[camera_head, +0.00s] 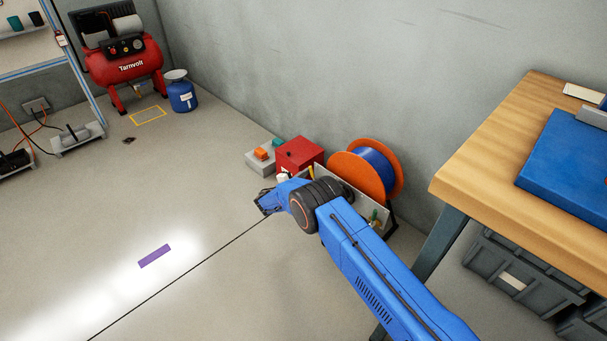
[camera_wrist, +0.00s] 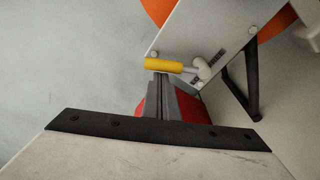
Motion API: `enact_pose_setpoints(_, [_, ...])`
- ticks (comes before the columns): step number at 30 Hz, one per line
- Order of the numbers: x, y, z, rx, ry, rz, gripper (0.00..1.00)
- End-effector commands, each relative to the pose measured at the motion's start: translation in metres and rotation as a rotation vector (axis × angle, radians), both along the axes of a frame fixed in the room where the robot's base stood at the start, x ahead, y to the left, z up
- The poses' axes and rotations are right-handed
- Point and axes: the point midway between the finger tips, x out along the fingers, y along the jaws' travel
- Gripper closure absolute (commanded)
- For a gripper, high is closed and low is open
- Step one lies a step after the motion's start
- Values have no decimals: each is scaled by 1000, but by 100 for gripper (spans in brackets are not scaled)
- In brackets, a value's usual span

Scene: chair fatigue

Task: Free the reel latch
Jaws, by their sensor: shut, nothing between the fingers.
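The reel (camera_head: 374,166) has orange flanges and a blue winding and stands by the wall in the head view. A pale plate in front of it (camera_wrist: 192,38) carries the latch, a lever with a yellow grip (camera_wrist: 163,65) and a light grey pivot end (camera_wrist: 203,70). The yellow grip also peeks out beside my arm in the head view (camera_head: 311,172). My gripper (camera_wrist: 162,76) is shut and empty, its fingertips just below the yellow grip in the wrist view. I cannot tell whether they touch it. My arm hides part of the plate in the head view.
A red box (camera_head: 299,153) and a grey box with an orange top (camera_head: 262,157) stand left of the reel. A wooden workbench (camera_head: 480,150) is close on the right, with grey crates (camera_head: 520,275) underneath. The floor to the left is mostly clear.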

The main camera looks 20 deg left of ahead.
Motion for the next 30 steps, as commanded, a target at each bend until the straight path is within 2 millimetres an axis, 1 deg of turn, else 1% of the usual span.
enact_pose_setpoints(13, [0, -1, 1, 9, -4, 0, 100])
enact_pose_setpoints(26, [-2, -5, 5, 84, -35, -1, 100])
enact_pose_setpoints(30, [-3, -8, 7, 131, -55, -2, 100])
